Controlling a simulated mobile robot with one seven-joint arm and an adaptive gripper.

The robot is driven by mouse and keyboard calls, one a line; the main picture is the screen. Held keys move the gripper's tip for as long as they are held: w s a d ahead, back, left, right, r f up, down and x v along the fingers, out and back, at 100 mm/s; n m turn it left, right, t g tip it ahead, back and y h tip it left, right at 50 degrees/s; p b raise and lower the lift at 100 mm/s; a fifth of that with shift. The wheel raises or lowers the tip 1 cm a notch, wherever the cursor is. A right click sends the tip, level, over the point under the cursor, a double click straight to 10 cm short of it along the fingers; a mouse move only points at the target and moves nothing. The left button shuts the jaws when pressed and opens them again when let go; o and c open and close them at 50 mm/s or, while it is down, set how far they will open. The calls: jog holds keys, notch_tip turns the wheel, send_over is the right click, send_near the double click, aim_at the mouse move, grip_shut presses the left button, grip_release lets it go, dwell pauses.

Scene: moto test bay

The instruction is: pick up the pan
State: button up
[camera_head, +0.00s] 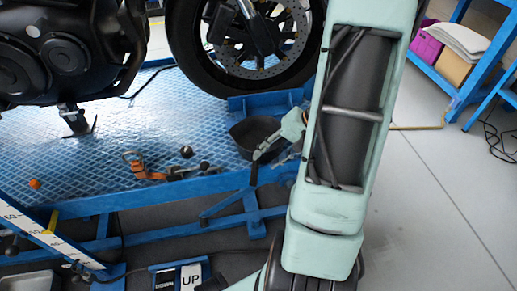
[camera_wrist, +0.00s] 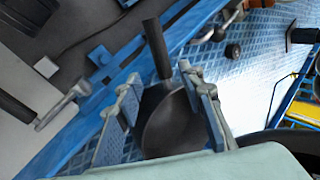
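The dark pan (camera_head: 247,138) sits at the right end of the blue lift platform, below the motorcycle's wheel, with its handle pointing toward the front edge. In the wrist view the pan's bowl (camera_wrist: 175,128) lies low between my fingers, and its black handle (camera_wrist: 157,48) reaches up past the fingertips. My gripper (camera_wrist: 160,76) is open, with one finger on each side of the pan. I cannot tell whether either finger touches it. In the head view my gripper (camera_head: 281,138) is beside the pan's right side, and my arm hides part of that area.
The blue platform (camera_head: 80,165) holds an orange strap (camera_head: 140,168) and a small black ball (camera_head: 186,152) left of the pan. The motorcycle wheel (camera_head: 240,45) stands close behind the pan. Grey floor (camera_head: 430,200) is open at the right, before a blue shelf (camera_head: 455,85).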

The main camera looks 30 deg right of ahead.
aim_at(258, 165)
jog(key=b+x, duration=0.1)
jog(key=x, duration=0.4)
jog(key=shift+s+a+r+b, duration=0.1)
jog(key=shift+s+a+b, duration=0.05)
jog(key=shift+a+b, duration=0.2)
jog(key=shift+c, duration=0.7)
grip_shut()
jog(key=shift+d, duration=0.1)
